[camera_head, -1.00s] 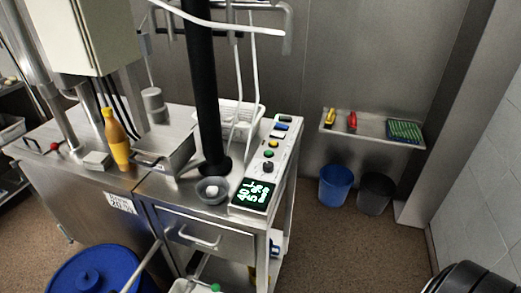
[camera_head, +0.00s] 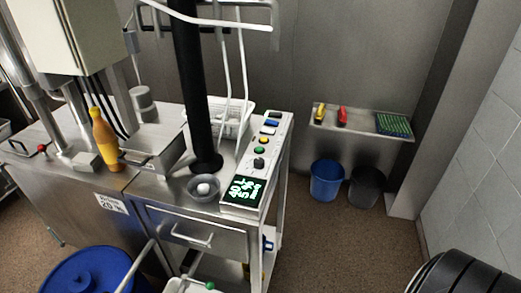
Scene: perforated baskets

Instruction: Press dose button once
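The control panel (camera_head: 247,168) is a white sloped strip on the right edge of the steel machine. Above that are a black knob (camera_head: 259,163), a green button (camera_head: 260,151), a yellow button (camera_head: 264,140), and blue and dark switches (camera_head: 270,126) further up. Labels are too small to read, so I cannot tell which one is the dose button. A small bowl (camera_head: 204,188) with a white round item stands left of the display, under a black column. Neither gripper is in view.
A yellow-orange bottle (camera_head: 104,140) stands on the machine top (camera_head: 60,150). A wall shelf (camera_head: 360,130) holds yellow, red and green items. Below it are a blue bin (camera_head: 326,180) and a dark bin (camera_head: 366,187). A blue drum (camera_head: 88,275) is at lower left. Floor right of the machine is clear.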

